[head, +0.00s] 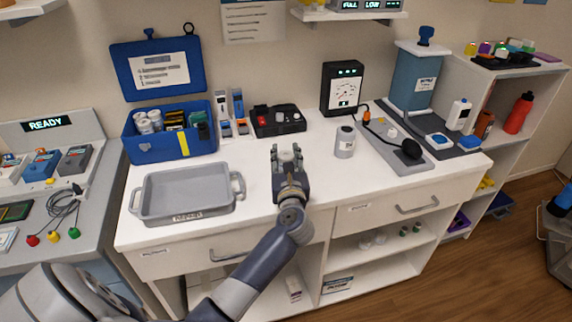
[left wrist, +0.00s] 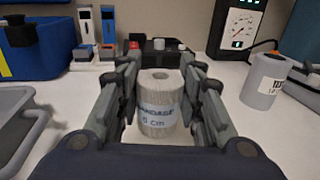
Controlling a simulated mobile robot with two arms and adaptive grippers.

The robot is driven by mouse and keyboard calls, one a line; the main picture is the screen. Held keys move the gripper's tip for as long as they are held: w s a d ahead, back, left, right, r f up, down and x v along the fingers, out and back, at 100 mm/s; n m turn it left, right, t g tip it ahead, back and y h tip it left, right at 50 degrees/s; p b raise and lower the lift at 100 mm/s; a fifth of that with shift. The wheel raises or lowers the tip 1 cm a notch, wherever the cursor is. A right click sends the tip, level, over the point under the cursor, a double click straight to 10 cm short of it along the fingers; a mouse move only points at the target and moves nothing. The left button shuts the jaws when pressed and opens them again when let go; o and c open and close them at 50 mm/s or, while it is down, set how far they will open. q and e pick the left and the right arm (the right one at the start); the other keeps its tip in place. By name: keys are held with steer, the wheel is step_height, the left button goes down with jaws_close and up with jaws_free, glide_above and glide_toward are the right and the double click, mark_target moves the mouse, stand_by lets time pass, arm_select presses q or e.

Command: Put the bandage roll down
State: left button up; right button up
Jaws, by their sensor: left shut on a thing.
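The bandage roll (left wrist: 158,112) is white and upright between the fingers of my left gripper in the left wrist view. Its label reads "BANDAGE" and "5 cm". My left gripper (head: 287,153) is shut on it over the white counter (head: 330,190), right of the grey tray. The left gripper (left wrist: 160,95) has a finger on each side of the roll. I cannot tell whether the roll's bottom touches the counter. In the head view the roll is mostly hidden by the gripper. My right gripper is in neither view.
The grey tray (head: 187,213) stands left of the gripper. Behind are a blue first-aid box (head: 170,150) and a black device (head: 278,120). A grey cylinder (head: 345,142) stands to the right, near a gauge box (head: 342,88). Bare counter lies between the gripper and the cylinder.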

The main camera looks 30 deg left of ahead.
arm_select(q)
steer(key=shift+f, duration=1.55)
steer(key=shift+f, duration=0.15)
steer(key=o, duration=0.9)
